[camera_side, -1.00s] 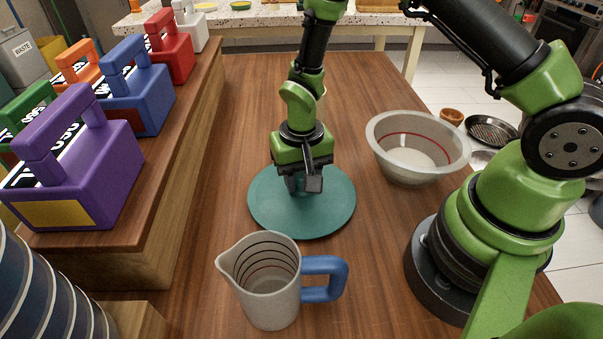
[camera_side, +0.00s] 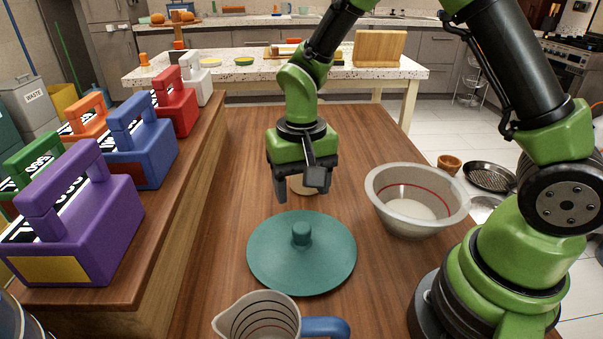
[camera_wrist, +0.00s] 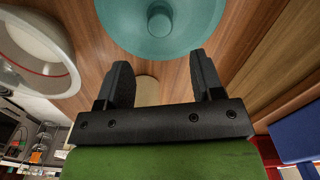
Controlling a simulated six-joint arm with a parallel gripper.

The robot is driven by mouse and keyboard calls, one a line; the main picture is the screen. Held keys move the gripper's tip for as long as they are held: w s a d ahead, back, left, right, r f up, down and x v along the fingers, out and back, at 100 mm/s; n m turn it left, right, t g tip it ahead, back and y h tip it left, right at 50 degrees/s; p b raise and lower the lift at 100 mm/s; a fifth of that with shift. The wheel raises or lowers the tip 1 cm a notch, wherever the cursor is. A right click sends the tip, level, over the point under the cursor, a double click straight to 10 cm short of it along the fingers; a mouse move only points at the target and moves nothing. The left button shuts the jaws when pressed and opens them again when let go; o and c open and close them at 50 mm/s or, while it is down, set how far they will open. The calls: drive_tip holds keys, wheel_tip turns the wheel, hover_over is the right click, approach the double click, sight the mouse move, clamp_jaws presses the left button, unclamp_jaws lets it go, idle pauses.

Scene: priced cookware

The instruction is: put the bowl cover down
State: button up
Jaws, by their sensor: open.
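The bowl cover (camera_side: 280,262) is a flat teal disc with a round knob (camera_side: 301,233) in its middle. It lies flat on the wooden table, and it also shows at the top of the wrist view (camera_wrist: 190,32). My gripper (camera_side: 298,190) is above the table, just behind and higher than the cover. In the wrist view its two black fingers (camera_wrist: 158,80) are spread apart with nothing between them. The knob is clear of the fingers. The grey bowl (camera_side: 417,205) with a red line inside stands uncovered to the right of the cover.
A measuring jug (camera_side: 258,318) with a blue handle stands in front of the cover. A small tan round object (camera_side: 303,186) sits behind my gripper. The table's far middle is clear.

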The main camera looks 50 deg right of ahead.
drive_tip(key=s+d+r+t+y, duration=0.1)
drive_tip(key=s+r+t, duration=0.25)
drive_tip(key=r, duration=0.85)
drive_tip(key=s+r+n+t+y, duration=0.1)
drive_tip(key=s+r+n+t, duration=0.1)
drive_tip(key=s+r, duration=0.4)
drive_tip(key=s+t, duration=0.1)
drive_tip(key=s, duration=0.4)
drive_tip(key=shift+s+t, duration=0.3)
drive_tip(key=shift+t, duration=0.05)
